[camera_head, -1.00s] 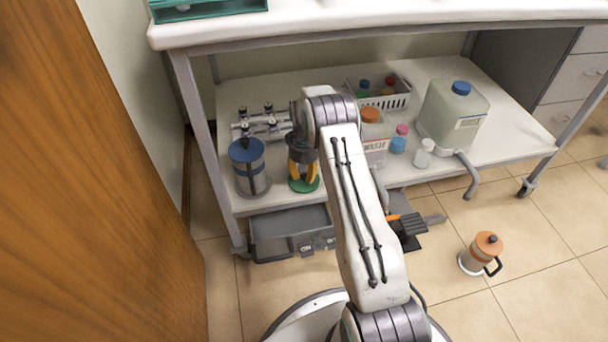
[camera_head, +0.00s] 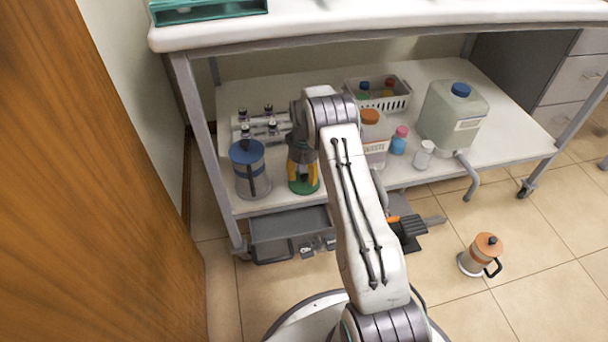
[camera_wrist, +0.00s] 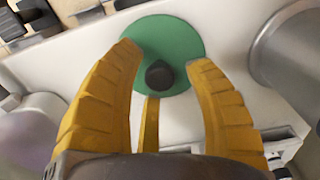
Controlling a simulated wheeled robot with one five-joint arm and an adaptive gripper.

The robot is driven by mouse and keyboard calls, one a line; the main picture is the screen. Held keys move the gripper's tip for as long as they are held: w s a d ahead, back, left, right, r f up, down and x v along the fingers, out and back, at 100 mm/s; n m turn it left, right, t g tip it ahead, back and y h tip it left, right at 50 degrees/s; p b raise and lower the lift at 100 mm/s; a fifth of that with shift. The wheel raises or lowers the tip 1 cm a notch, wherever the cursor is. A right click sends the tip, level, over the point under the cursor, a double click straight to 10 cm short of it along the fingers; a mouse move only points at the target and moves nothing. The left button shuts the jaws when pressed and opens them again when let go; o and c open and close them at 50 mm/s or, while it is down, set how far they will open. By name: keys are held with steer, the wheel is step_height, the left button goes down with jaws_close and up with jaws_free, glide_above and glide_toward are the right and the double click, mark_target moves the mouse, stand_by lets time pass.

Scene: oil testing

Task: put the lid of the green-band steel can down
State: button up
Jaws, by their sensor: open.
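The green lid (camera_wrist: 165,45) is a flat disc with a black knob (camera_wrist: 159,75). In the wrist view it appears to lie on the white shelf, with the knob between my fingers. In the head view the lid (camera_head: 304,187) shows at the shelf's front edge, below my fingers. My gripper (camera_head: 303,173) is open; its yellow fingers (camera_wrist: 164,55) stand apart on either side of the knob. I cannot make out the green-band can's body; my arm and gripper hide part of the shelf.
A steel can with a blue lid (camera_head: 246,151) stands close to the left of my gripper. To the right are a waste bottle (camera_head: 374,150), small bottles (camera_head: 398,145) and a large jug (camera_head: 455,115). A rack (camera_head: 262,128) is behind. An orange-topped can (camera_head: 483,252) stands on the floor.

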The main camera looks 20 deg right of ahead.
mark_target(304, 175)
step_height(304, 175, up, 12)
steer(key=p, duration=0.4)
steer(key=shift+f, duration=0.2)
steer(key=shift+s, duration=0.1)
stand_by(0.4)
